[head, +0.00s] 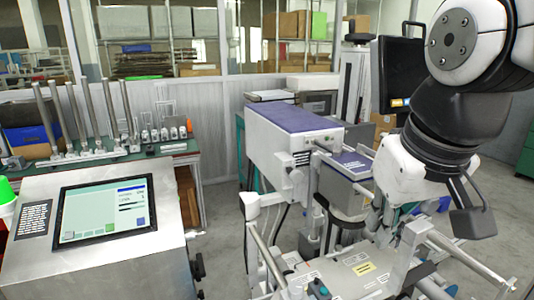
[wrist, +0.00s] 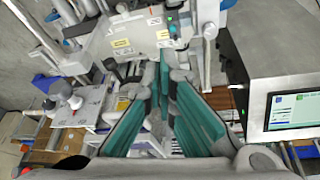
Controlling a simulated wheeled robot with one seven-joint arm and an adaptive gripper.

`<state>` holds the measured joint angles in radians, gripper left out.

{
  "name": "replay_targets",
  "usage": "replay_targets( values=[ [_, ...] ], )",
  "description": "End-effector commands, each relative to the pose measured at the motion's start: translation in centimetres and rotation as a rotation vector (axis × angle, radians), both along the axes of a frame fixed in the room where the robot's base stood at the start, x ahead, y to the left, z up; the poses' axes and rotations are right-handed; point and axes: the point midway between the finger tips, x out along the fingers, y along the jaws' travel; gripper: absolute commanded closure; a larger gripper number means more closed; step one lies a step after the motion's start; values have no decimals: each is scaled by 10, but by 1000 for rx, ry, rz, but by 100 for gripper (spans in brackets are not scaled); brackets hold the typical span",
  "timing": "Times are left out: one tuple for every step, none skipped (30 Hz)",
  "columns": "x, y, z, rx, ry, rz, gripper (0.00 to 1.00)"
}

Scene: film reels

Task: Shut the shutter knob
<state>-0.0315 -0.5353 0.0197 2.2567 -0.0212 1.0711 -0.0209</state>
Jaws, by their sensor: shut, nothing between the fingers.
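My gripper (head: 384,228) hangs from the arm at the right of the head view, over the light metal frame of a machine. In the wrist view its teal-padded fingers (wrist: 164,88) come together and hold nothing. A small dark knob with a blue part (head: 319,289) sits on the machine's white panel (head: 352,277) at the bottom of the head view.
A purple-topped box unit (head: 290,128) stands behind the machine. A console with a touchscreen (head: 105,211) is at the left. A green bench (head: 110,156) with upright metal posts is behind it. Metal rails and brackets (head: 265,255) surround the panel. Grey floor is open at the right.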

Motion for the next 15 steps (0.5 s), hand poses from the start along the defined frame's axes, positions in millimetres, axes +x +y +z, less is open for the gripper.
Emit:
replay_targets(
  values=[
    [17, 7, 25, -8, 8, 24, 100],
    [27, 10, 36, -12, 12, 37, 100],
    [41, 15, 51, -17, 16, 53, 100],
    [51, 19, 61, -21, 19, 65, 100],
    [61, 23, 70, -24, 22, 77, 100],
    [74, 30, 83, -28, 26, 95, 100],
    [84, 35, 91, -30, 28, 108, 100],
    [94, 40, 100, -32, 30, 120, 100],
    [107, 46, 110, -34, 35, 135, 100],
    [116, 51, 116, -35, 38, 145, 100],
    [125, 56, 122, -36, 41, 157, 100],
    [135, 62, 129, -38, 42, 170, 100],
    [142, 66, 133, -38, 45, 179, 100],
    [149, 70, 137, -38, 47, 188, 100],
    [157, 75, 141, -39, 48, 197, 100]
  ],
)
